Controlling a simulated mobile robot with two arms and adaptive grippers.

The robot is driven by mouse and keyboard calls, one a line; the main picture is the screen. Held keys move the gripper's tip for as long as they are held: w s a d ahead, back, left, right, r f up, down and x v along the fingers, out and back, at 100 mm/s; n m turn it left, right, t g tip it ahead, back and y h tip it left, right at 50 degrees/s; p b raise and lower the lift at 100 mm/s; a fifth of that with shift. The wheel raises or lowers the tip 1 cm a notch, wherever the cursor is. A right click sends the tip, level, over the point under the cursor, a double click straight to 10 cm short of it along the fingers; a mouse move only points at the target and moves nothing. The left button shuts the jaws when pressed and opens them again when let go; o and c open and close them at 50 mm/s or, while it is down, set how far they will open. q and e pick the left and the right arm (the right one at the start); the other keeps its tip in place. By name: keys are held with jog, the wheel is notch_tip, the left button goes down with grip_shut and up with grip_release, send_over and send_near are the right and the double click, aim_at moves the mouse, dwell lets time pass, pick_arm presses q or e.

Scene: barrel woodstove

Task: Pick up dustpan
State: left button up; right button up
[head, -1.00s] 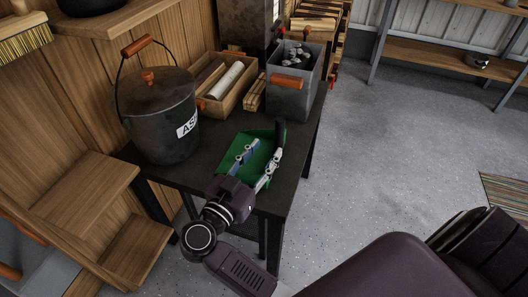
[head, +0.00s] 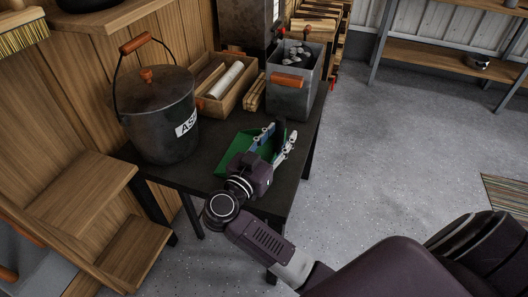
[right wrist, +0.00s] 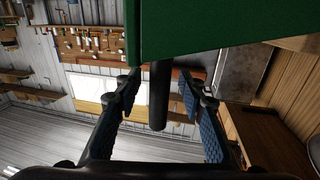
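The green dustpan (head: 237,147) is on the dark table (head: 211,147), partly hidden behind my right gripper (head: 279,139). In the right wrist view its green underside or wall (right wrist: 220,25) fills the top. Its dark round handle (right wrist: 159,100) points down between the two fingers of the right gripper (right wrist: 158,92). The fingers are open, with a visible gap on each side of the handle. My left gripper is not in view.
An ash bucket (head: 150,105) with a raised handle stands left of the dustpan. Behind are a wooden box (head: 212,109) with rolled items and a grey metal bin (head: 291,99). Wooden steps (head: 85,190) are at the left.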

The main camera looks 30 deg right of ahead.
grip_shut()
